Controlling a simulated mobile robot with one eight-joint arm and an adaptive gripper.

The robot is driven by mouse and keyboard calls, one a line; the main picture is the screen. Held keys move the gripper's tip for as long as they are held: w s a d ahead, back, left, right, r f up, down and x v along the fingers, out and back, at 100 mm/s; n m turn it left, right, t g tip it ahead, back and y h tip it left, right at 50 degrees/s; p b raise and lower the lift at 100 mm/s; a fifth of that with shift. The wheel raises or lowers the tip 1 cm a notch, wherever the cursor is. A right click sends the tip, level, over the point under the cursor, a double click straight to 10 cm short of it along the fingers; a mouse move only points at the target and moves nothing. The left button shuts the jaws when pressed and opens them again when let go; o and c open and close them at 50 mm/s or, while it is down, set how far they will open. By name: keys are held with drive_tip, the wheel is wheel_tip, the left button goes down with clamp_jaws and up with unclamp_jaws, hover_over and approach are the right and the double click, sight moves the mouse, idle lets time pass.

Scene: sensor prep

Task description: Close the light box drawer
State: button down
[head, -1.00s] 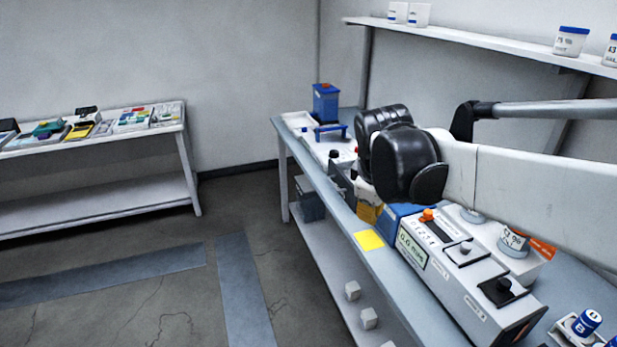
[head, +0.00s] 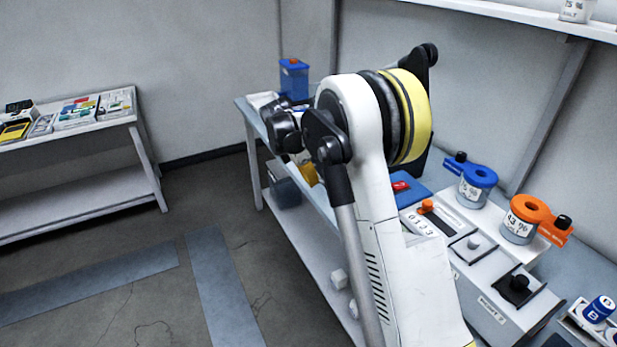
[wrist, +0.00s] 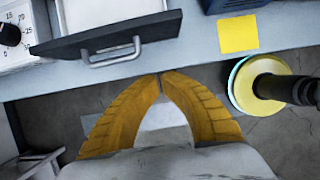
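The light box drawer (wrist: 105,41) shows at the upper left of the wrist view. It stands pulled out, with a dark front, a bar handle (wrist: 112,60) and a pale inside (wrist: 105,12). My gripper (wrist: 160,77) has two yellow fingers whose tips meet, with nothing seen between them. The tips are just right of the handle and appear apart from it, over the table's front edge.
A white unit with a dial (wrist: 12,36) is left of the drawer. A yellow note (wrist: 238,34) lies on the table to its right. On the bench in the head view are a blue-lidded jar (head: 472,190), an orange-lidded jar (head: 520,226) and a control box (head: 482,290).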

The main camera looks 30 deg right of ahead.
sight(334, 194)
drive_tip(key=d+f+b, duration=0.3)
drive_tip(key=d+f, duration=0.2)
drive_tip(key=shift+w+d+f, duration=0.15)
drive_tip(key=shift+d+f, duration=0.1)
drive_tip(key=shift+f, duration=0.1)
drive_tip(key=shift+d+r, duration=0.1)
drive_tip(key=shift+d, duration=0.25)
drive_tip(key=shift+d, duration=0.45)
drive_tip(key=d, duration=0.4)
drive_tip(key=d+p, duration=0.1)
drive_tip(key=d, duration=0.3)
drive_tip(key=d+p, duration=0.1)
drive_tip(key=d, duration=0.3)
drive_tip(key=shift+w, duration=0.25)
